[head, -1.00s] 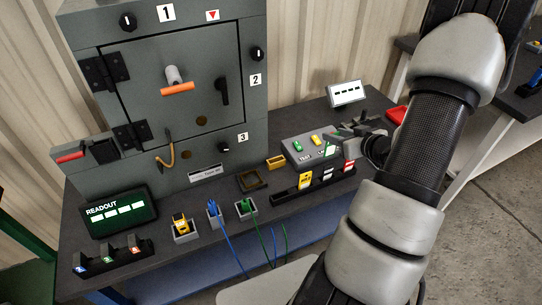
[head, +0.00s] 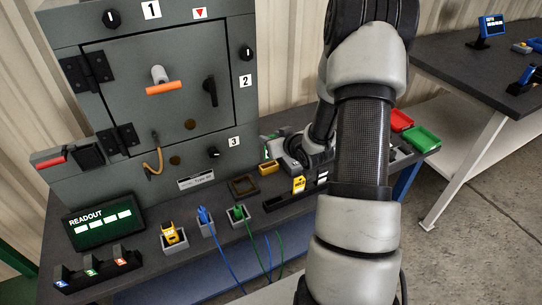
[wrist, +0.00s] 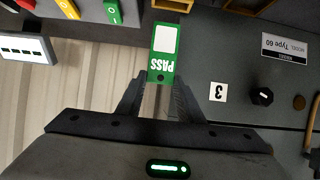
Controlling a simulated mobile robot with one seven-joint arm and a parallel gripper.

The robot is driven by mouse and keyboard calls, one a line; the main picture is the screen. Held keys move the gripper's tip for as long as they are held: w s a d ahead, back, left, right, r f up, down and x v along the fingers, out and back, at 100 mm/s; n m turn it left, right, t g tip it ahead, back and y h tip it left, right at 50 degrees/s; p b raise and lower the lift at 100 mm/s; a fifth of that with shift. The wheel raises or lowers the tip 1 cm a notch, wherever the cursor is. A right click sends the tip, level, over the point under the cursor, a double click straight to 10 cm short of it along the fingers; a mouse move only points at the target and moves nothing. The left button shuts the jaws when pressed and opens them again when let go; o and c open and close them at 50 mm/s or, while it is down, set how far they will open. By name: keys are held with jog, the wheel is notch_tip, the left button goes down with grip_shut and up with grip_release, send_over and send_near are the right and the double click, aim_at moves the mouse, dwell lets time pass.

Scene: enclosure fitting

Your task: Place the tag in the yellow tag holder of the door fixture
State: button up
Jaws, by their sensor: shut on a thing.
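The tag sticks out beyond the fingertips. The yellow tag holder (wrist: 172,5) shows at the top edge of the wrist view, just past the tag's far end; I cannot tell whether they touch. In the head view the yellow holder (head: 268,168) sits on the bench at the enclosure's lower right. There my gripper (head: 273,148) is just above and behind it, partly hidden by my arm, and the green tag (head: 266,152) shows only as a sliver.
Plug sockets with cables stand in front.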

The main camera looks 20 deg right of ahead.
notch_tip(320, 180, down, 6)
jog(key=b, duration=0.1)
jog(key=shift+w+a+f+b, duration=0.15)
jog(key=shift+b, duration=0.15)
jog(key=shift+f, duration=0.1)
jog(key=shift+f, duration=0.15)
jog(key=o, duration=1.3)
